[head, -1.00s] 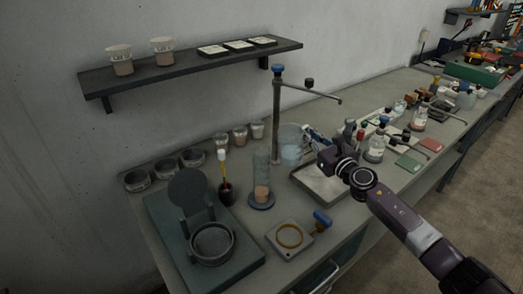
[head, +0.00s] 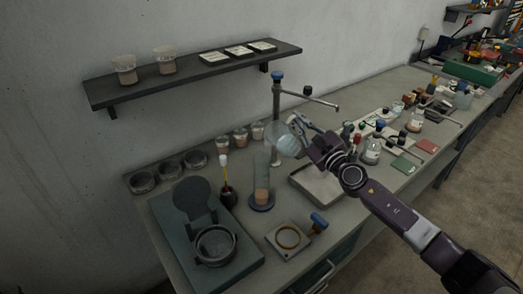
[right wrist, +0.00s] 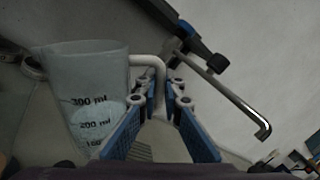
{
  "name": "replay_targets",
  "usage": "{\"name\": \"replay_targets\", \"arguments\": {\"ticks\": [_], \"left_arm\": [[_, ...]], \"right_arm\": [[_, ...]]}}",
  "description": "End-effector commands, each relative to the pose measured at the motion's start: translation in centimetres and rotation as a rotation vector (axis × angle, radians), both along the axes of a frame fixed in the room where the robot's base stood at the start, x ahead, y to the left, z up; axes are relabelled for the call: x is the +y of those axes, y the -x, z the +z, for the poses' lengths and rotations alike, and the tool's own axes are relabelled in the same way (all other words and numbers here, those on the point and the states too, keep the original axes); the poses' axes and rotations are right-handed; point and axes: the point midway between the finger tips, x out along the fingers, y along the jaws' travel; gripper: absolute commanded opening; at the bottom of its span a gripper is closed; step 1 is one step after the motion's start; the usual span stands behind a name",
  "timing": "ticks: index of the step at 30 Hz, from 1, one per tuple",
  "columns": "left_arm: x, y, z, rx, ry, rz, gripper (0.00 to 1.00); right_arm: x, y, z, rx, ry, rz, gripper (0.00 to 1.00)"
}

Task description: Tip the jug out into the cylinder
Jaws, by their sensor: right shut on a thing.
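The clear jug (head: 284,142) hangs above the bench, just right of and higher than the cylinder. My right gripper (head: 303,126) is shut on its handle. In the right wrist view the jug (right wrist: 88,85) shows volume marks and a pale content low down, and my right gripper's blue-padded fingers (right wrist: 163,115) close around the white handle. The jug looks somewhat tilted in the head view. The tall clear cylinder (head: 261,174) stands upright on a dark round base, with tan content in its lower part. My left gripper is out of view.
A stand (head: 277,105) with a side arm rises close behind the jug. A shallow metal tray (head: 318,186) lies below my right gripper. A dark pot with a yellow-handled tool (head: 228,190) stands left of the cylinder. Bottles (head: 371,150) crowd the bench to the right.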

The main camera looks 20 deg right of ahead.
Motion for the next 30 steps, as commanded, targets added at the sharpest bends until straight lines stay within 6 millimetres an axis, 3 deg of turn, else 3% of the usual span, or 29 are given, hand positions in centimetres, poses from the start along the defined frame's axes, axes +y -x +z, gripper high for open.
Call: {"name": "replay_targets", "arguments": {"ticks": [1, 6, 30], "left_arm": [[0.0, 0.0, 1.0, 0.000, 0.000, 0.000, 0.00], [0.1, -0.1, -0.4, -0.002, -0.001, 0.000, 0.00], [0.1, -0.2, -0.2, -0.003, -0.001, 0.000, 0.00]], "right_arm": [[0.3, 0.1, 1.1, -0.009, 0.022, 0.001, 0.00], [0.9, 0.3, 0.3, -0.039, 0.102, -0.001, 0.00], [1.6, 0.6, 1.5, -0.083, 0.225, -0.001, 0.00]]}}
